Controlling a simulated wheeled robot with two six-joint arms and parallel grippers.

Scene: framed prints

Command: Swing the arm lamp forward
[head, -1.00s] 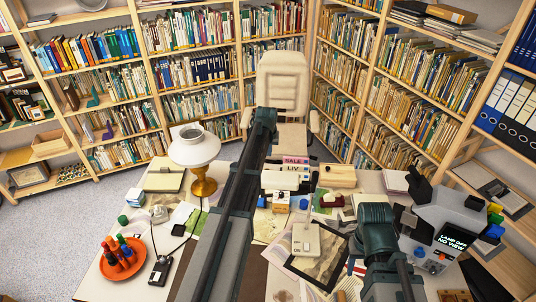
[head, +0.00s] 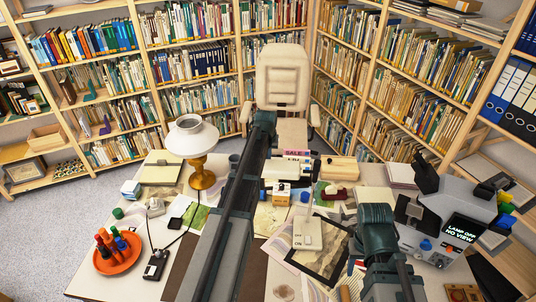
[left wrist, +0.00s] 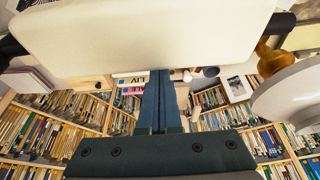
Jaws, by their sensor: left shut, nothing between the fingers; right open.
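No part stands out clearly as the arm lamp. A pale bar-shaped piece (head: 298,182) lies behind my left arm on the desk. A large cream surface (left wrist: 150,40) fills the top of the left wrist view, close to the fingers; I cannot tell if it is the same piece. A grey console (head: 461,224) at right reads "LAMP OFF NO VIEW". My left gripper (head: 264,118) is shut and empty, reaching over the desk; its joined fingers (left wrist: 158,85) show below the cream surface, contact unclear. My right gripper (head: 376,214) is open, pointing over the desk's right side.
A brass table lamp (head: 202,178) with a white shade stands at left. An orange tray (head: 128,262) with coloured pegs sits front left. A cream chair (head: 284,75) and bookshelves stand behind.

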